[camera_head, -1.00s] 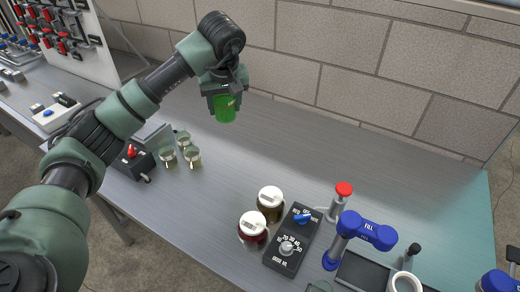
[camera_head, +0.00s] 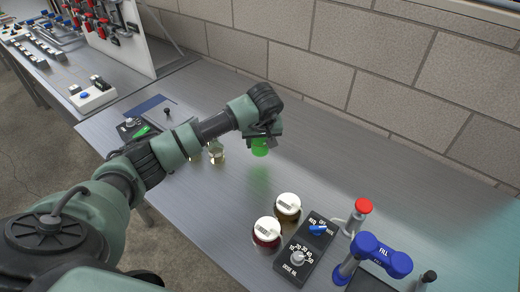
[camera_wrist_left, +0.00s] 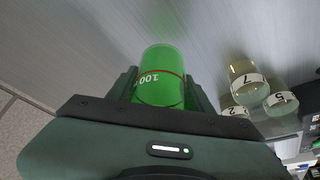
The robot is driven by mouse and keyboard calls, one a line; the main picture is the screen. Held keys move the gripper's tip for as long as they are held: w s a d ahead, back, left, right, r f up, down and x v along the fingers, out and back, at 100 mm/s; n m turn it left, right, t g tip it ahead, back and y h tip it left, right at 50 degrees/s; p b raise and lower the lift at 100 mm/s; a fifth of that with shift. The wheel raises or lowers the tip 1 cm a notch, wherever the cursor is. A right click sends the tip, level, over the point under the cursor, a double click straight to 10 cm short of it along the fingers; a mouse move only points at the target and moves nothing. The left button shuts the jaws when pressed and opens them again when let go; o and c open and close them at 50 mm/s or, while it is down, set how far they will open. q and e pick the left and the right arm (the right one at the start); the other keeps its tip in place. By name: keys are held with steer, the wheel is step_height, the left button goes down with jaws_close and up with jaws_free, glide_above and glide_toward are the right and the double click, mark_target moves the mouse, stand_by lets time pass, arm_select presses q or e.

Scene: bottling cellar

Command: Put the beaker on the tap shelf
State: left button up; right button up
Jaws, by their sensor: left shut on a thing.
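My left gripper (camera_head: 262,134) is shut on a green beaker (camera_head: 260,147) and holds it above the grey bench. In the left wrist view the beaker (camera_wrist_left: 162,78) sits between the two fingers, with a red line and the mark 100 on it. The tap (camera_head: 375,252), blue and marked FILL, stands at the lower right, apart from the gripper. A dark flat piece (camera_head: 372,286) below it may be the tap shelf; the frame's lower edge cuts it off. My right gripper is not in view.
Two white-lidded jars (camera_head: 288,206) (camera_head: 267,231) and a dark control box (camera_head: 306,248) stand left of the tap. Small numbered glasses (camera_wrist_left: 246,82) stand near the held beaker, partly behind my arm in the head view. The bench's middle right is clear.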

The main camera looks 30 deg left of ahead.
mark_target(260, 152)
arm_select(q)
steer(key=shift+f+p, duration=0.35)
steer(key=shift+f, duration=1.85)
steer(key=shift+f, duration=0.1)
steer(key=o, duration=0.9)
steer(key=shift+f, duration=0.1)
steer(key=o, duration=0.5)
steer(key=shift+c, duration=0.2)
